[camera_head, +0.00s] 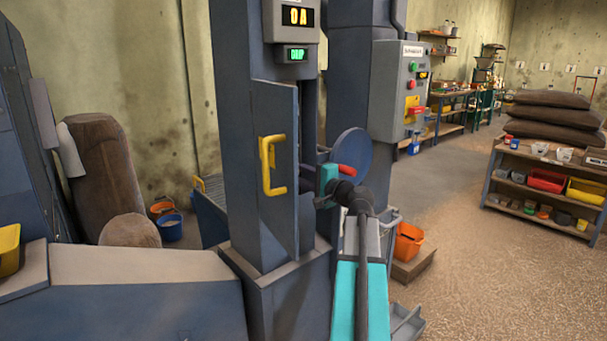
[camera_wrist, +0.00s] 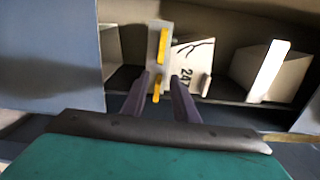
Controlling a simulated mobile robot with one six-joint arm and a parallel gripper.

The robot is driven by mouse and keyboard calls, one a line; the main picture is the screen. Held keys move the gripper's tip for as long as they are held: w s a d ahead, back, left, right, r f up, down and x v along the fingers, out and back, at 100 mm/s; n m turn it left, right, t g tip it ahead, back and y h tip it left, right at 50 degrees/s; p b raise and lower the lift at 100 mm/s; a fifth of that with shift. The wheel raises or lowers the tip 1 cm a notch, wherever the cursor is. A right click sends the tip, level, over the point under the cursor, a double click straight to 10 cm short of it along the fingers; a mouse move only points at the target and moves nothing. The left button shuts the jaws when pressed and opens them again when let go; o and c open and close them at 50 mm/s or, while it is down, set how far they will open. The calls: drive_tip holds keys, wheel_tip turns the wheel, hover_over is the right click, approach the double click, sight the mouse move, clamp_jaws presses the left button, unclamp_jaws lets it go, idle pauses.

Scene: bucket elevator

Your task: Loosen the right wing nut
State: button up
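In the wrist view, a narrow pale plate (camera_wrist: 151,62) stands upright at the centre, with a long yellow piece (camera_wrist: 162,46) on its upper part. A smaller yellow piece (camera_wrist: 156,88) shows lower down; I cannot tell whether these are two wing nuts or wings of one. My gripper (camera_wrist: 162,75) has its two dark fingers apart. The lower yellow piece shows between them, with no clear contact. In the head view, my teal wrist is beside the elevator casing (camera_head: 245,185); the fingertips and wing nuts are hidden there.
A white bucket or card marked with a number (camera_wrist: 192,62) is just right of the plate. Another pale bucket (camera_wrist: 270,75) is farther right. A blue-grey panel (camera_wrist: 55,55) fills the left. In the head view, a door panel with a yellow handle (camera_head: 267,165) stands left of my wrist.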

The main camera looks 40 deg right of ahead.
drive_tip(key=shift+s, duration=0.1)
drive_tip(key=s+a+p, duration=0.1)
drive_tip(key=s, duration=1.2)
drive_tip(key=shift+s, duration=0.3)
idle(0.4)
